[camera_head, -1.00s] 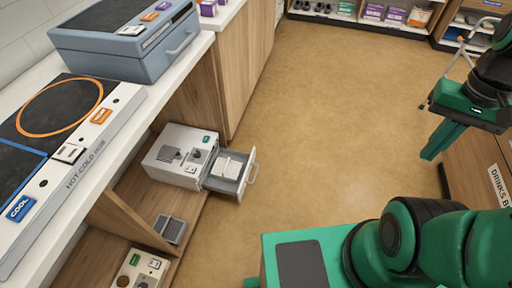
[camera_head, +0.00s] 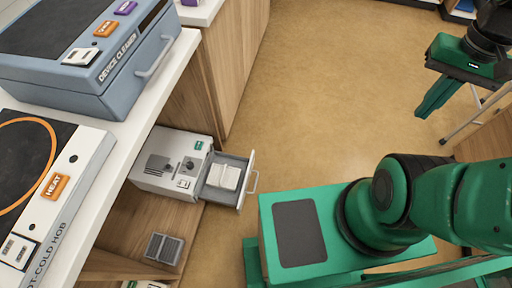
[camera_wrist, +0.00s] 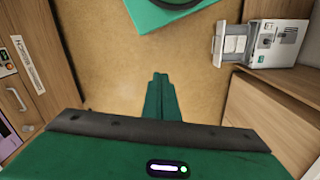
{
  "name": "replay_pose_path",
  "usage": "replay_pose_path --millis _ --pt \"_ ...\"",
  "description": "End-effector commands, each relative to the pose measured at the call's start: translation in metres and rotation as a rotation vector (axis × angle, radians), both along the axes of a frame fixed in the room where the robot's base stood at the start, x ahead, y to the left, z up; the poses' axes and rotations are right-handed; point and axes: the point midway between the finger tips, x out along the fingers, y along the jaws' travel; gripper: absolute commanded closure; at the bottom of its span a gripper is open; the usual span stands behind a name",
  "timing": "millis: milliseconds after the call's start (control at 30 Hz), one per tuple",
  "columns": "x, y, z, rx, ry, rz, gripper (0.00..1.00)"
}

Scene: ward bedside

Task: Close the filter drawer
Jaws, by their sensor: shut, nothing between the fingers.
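The filter drawer (camera_head: 229,181) is pulled out of the right side of a white and grey device (camera_head: 179,163) on a low wooden shelf. A white filter block lies in the drawer, and a curved handle (camera_head: 254,183) is on its front. The drawer also shows in the wrist view (camera_wrist: 228,43), at the upper right, beside the device (camera_wrist: 272,43). My gripper (camera_head: 428,113) is at the upper right of the head view, well apart from the drawer. Its green fingers (camera_wrist: 158,82) are together and empty, above the floor.
A counter with a hot-cold hob (camera_head: 58,200) and a blue device cleaner box (camera_head: 98,62) overhangs the shelf. A small grey item (camera_head: 164,248) lies on the shelf.

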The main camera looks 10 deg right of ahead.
Motion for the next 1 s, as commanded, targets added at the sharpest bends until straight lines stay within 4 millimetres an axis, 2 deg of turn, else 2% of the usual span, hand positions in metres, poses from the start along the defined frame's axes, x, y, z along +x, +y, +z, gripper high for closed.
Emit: replay_pose_path --millis 333,400,467,567,767,1000 --pt "0.000 0.000 0.000 0.000 0.000 -0.001 1.00" --pt "-0.009 0.000 0.004 -0.001 -0.012 -0.002 1.00" --pt "-0.006 -0.001 0.004 -0.005 -0.013 -0.010 1.00" --pt "0.012 -0.005 0.000 -0.017 -0.009 -0.034 1.00" --pt "0.072 -0.011 -0.022 -0.050 -0.011 -0.118 1.00" --pt "0.150 -0.009 -0.067 -0.066 -0.030 -0.232 1.00"
